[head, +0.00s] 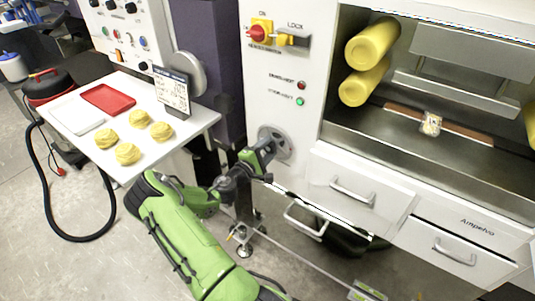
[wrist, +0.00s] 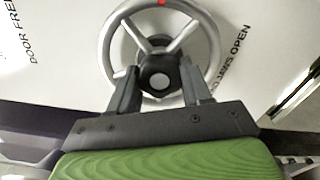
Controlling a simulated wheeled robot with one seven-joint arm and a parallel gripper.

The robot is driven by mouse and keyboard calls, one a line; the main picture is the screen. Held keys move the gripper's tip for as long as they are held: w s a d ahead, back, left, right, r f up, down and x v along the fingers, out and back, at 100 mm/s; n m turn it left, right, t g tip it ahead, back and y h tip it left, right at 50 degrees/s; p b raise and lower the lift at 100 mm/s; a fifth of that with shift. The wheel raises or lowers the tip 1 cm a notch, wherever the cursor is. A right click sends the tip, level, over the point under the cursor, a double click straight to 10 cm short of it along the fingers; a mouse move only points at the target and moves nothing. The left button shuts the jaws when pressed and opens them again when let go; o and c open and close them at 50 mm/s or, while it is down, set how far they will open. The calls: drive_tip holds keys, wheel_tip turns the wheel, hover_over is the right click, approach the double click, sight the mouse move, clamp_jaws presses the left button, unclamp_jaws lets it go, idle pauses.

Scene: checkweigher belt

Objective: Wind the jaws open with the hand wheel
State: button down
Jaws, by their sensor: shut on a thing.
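The grey metal hand wheel (head: 284,141) is on the white machine front, left of the drawers. In the wrist view the hand wheel (wrist: 108,38) shows its spokes, a dark hub (wrist: 160,75) and a red mark (wrist: 162,3) at the top of its rim. My gripper (wrist: 160,84) is shut on the hub, one finger on each side. In the head view my gripper (head: 264,156) covers part of the wheel. Lettering reading "JAWS OPEN" is right of the wheel and "DOOR FREE" is left. Grey plates (head: 460,90) and a small packet (head: 430,124) are inside the machine opening.
Yellow rollers (head: 372,42) are in the opening. A red switch (head: 258,33) and a yellow lock handle (head: 285,40) sit above the wheel. Drawers (head: 358,190) are to its right. A white table (head: 78,148) with yellow lumps and a red tray (head: 108,99) stands left.

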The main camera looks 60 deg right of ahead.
drive_tip(key=shift+w+f+m+b, duration=0.1)
drive_tip(key=shift+m+b, duration=0.5)
drive_tip(key=shift+m, duration=0.2)
drive_tip(key=shift+w+f+m+b, duration=0.1)
drive_tip(key=shift+m+b, duration=0.5)
drive_tip(key=shift+m, duration=0.2)
drive_tip(key=shift+r, duration=0.1)
drive_tip(key=c, duration=0.6)
unclamp_jaws()
drive_tip(key=shift+o, duration=0.5)
drive_tip(key=shift+r, duration=0.1)
drive_tip(key=shift+a, duration=0.1)
drive_tip(key=w+a+p, duration=0.1)
drive_tip(key=w+a, duration=0.1)
drive_tip(key=a, duration=1.3)
drive_tip(key=shift+w+a+p, duration=0.15)
drive_tip(key=shift+a+p, duration=0.1)
drive_tip(key=shift+p, duration=0.05)
